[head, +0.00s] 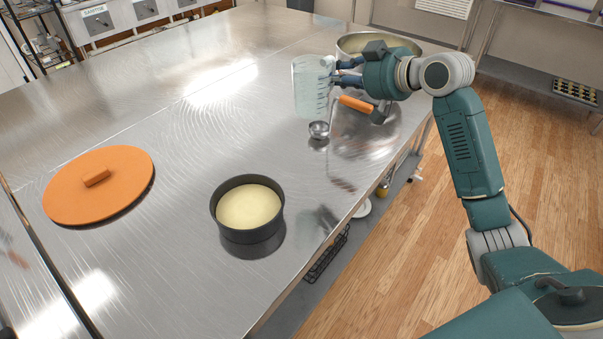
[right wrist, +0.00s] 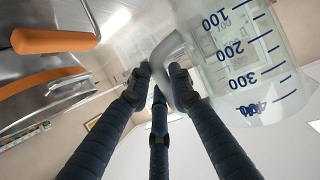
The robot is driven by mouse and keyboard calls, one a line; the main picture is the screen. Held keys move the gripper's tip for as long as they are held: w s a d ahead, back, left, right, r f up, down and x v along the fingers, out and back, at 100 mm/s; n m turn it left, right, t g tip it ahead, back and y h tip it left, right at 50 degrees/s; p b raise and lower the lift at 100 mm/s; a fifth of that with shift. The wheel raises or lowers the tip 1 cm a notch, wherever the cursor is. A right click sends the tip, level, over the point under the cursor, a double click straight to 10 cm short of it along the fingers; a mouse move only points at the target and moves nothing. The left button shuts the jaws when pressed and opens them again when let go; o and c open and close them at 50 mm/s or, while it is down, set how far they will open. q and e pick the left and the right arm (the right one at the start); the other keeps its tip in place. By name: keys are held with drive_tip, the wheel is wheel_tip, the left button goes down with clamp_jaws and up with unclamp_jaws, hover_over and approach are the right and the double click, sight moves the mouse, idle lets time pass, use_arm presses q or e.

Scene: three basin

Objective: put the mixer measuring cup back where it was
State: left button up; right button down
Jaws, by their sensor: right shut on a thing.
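The mixer measuring cup is a clear plastic jug (head: 309,90) near the table's right edge, in front of a steel bowl. My right gripper (head: 339,73) comes in from the right and is shut on the cup's handle. In the right wrist view, the fingers (right wrist: 160,85) close around the pale handle, and the cup (right wrist: 245,65) shows blue scale marks. The cup looks roughly upright in the head view. I cannot tell whether its base touches the table. My left gripper is not in view.
The steel bowl (head: 348,41) stands behind my gripper. A filled cake tin (head: 249,209) and an orange lid (head: 110,201) stand nearer. The table's (head: 190,135) middle is clear.

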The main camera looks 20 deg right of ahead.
drive_tip(key=f, duration=0.6)
drive_tip(key=f+p, duration=0.1)
drive_tip(key=f, duration=0.6)
drive_tip(key=f+p, duration=0.1)
drive_tip(key=f, duration=0.5)
drive_tip(key=shift+s+d+f, duration=0.15)
drive_tip(key=shift+s+d, duration=0.1)
drive_tip(key=shift+s, duration=0.1)
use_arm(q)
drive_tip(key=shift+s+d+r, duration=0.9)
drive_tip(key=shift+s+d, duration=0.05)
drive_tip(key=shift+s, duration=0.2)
use_arm(e)
drive_tip(key=shift+f, duration=0.15)
drive_tip(key=shift+f, duration=0.1)
drive_tip(key=shift+f, duration=0.15)
drive_tip(key=c, duration=1.6)
unclamp_jaws()
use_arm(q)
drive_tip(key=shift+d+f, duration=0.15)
use_arm(e)
drive_tip(key=shift+o, duration=0.2)
